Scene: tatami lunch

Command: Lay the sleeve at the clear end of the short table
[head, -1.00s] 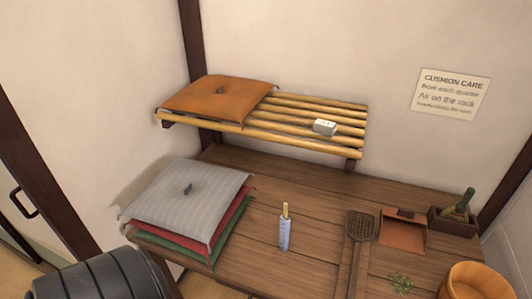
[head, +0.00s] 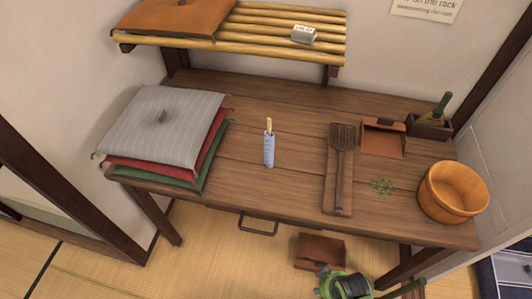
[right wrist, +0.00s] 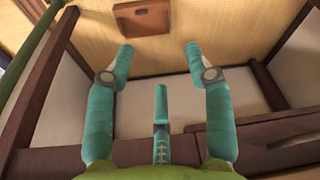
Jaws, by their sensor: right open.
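A blue patterned sleeve (head: 269,150) with pale wooden tips showing at its top is on the middle of the wooden table (head: 290,112). I cannot tell whether it stands or lies. My right gripper (right wrist: 158,58) is open and empty, with its teal fingers apart over the tatami in the right wrist view. In the head view its green arm shows low at the bottom, in front of and below the table edge, well away from the sleeve. My left gripper is not in view.
Stacked cushions (head: 160,125) fill the table's left end. A brown box-like thing (head: 320,250) is on the floor.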

